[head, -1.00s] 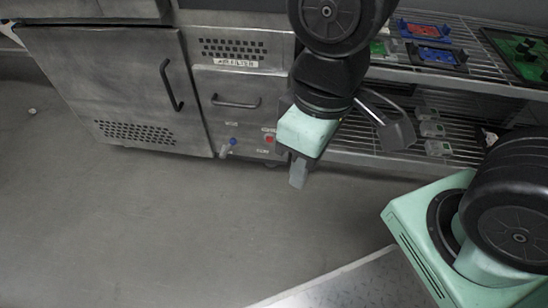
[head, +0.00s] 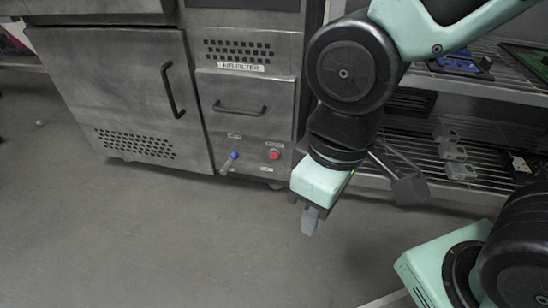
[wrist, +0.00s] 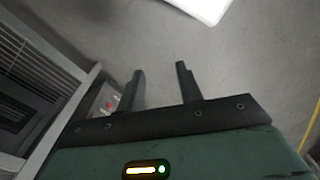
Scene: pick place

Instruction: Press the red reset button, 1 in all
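The red button (head: 274,154) sits on the lower front panel of the grey metal cabinet, just right of a blue-tipped lever (head: 234,156). It shows unobstructed in the head view. My gripper (head: 311,222) hangs to the right of and below the button in the picture, apart from the panel. In the wrist view my gripper (wrist: 161,68) has its two fingers spread with nothing between them. A small red spot (wrist: 109,105), likely the button, shows left of the fingers on a pale panel, partly cut off by the gripper body.
A drawer handle (head: 240,109) is above the button, and a cabinet door (head: 118,95) is to the left. A wire shelf rack (head: 480,135) with small parts stands right of the cabinet, behind my arm. The grey floor (head: 150,240) in front is clear.

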